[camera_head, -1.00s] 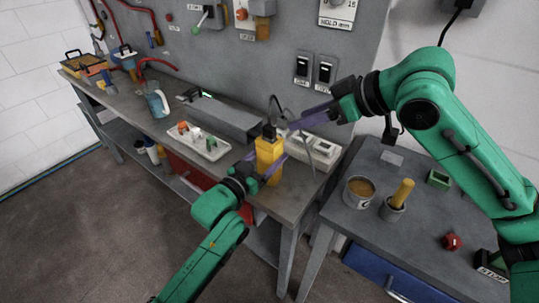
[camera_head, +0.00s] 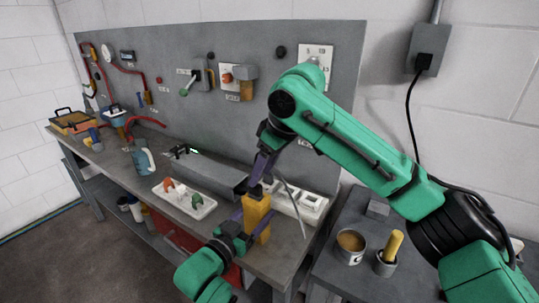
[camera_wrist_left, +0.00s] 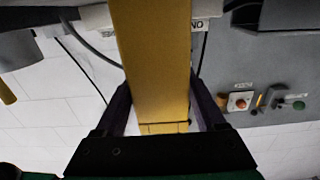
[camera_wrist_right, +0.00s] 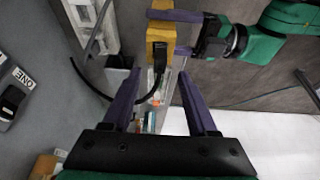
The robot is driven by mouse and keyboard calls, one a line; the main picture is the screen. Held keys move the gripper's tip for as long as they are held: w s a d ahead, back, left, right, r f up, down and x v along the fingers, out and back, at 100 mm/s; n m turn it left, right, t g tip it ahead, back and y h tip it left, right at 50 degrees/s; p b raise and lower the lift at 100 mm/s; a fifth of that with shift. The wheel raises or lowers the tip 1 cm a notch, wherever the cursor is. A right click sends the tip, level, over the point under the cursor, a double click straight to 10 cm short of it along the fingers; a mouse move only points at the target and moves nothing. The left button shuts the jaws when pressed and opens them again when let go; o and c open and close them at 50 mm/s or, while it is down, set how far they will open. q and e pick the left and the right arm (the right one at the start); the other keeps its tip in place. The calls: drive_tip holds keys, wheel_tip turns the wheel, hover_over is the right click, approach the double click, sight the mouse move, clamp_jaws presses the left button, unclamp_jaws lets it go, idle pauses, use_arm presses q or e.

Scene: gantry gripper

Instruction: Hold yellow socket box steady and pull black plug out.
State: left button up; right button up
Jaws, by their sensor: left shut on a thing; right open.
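The yellow socket box (camera_head: 257,215) stands upright near the front edge of the workbench. My left gripper (camera_head: 250,226) is shut on it from the side, and the box fills the middle of the left wrist view (camera_wrist_left: 155,65) between the two fingers. The black plug (camera_head: 256,191) sits on top of the box. In the right wrist view the plug (camera_wrist_right: 160,57) is at the box's end, with a black cable curving away from it. My right gripper (camera_head: 262,169) is open and empty, just above the plug, with its fingers pointing down toward it.
A white tray with coloured pieces (camera_head: 186,203) and a long grey block (camera_head: 211,177) lie to the left. A can (camera_head: 350,243) and a cup with a yellow handle (camera_head: 386,259) stand on the right-hand table.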

drive_tip(key=x, duration=0.6)
drive_tip(key=shift+a+r, duration=0.1)
clamp_jaws()
drive_tip(key=shift+r, duration=1.55)
use_arm(q)
drive_tip(key=shift+f, duration=0.1)
use_arm(e)
drive_tip(key=shift+r, duration=1.5)
